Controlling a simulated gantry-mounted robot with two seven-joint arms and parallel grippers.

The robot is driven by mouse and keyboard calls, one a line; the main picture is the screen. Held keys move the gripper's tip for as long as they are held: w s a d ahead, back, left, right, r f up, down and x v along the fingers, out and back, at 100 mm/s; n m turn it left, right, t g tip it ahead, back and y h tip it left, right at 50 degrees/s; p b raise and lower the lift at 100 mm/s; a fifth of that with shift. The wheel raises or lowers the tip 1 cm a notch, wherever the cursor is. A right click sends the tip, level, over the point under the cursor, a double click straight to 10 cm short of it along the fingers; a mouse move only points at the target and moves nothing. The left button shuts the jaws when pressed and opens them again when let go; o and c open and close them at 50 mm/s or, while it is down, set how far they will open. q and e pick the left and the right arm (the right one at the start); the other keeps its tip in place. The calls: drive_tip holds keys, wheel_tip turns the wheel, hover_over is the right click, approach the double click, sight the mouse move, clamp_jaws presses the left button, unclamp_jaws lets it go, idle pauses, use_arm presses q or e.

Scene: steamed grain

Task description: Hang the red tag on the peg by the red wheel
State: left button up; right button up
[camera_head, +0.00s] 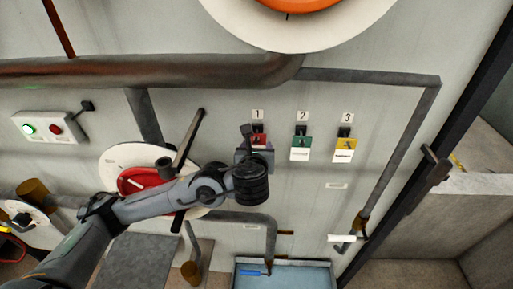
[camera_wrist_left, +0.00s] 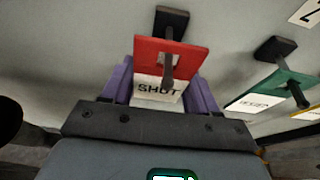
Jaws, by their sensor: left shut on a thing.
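The red tag (camera_head: 259,139) is at the peg under label 1 on the wall. In the left wrist view the red tag (camera_wrist_left: 155,52) has a white lower part reading "SHUT", and the dark peg (camera_wrist_left: 168,68) shows at its hole. My left gripper (camera_wrist_left: 158,90) is shut on the tag's lower part, with a purple finger on either side. The red wheel (camera_head: 135,181) sits on a white disc to the left, partly hidden by my left arm. A short dark cylinder (camera_head: 163,163) shows at the wheel; whether it is a peg I cannot tell. My right gripper is out of view.
A green tag (camera_head: 302,142) and a yellow tag (camera_head: 345,144) hang to the right under labels 2 and 3. A long dark bar (camera_head: 189,138) crosses beside the wheel. A thick pipe (camera_head: 150,70) runs above. A blue tray (camera_head: 300,275) is below.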

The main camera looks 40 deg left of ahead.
use_arm(q)
drive_tip(key=shift+s+d, duration=0.15)
drive_tip(key=shift+s+d+p, duration=0.3)
drive_tip(key=shift+s+d, duration=0.15)
drive_tip(key=shift+s, duration=0.15)
drive_tip(key=shift+s+d+p, duration=0.3)
drive_tip(key=shift+s+d, duration=0.1)
drive_tip(key=shift+s, duration=0.2)
drive_tip(key=shift+s+d, duration=0.1)
drive_tip(key=s+d+p, duration=0.1)
drive_tip(key=s, duration=0.1)
drive_tip(key=s+d, duration=0.2)
drive_tip(key=shift+s+d+p, duration=0.2)
drive_tip(key=shift+s+p, duration=0.15)
idle(0.4)
idle(0.4)
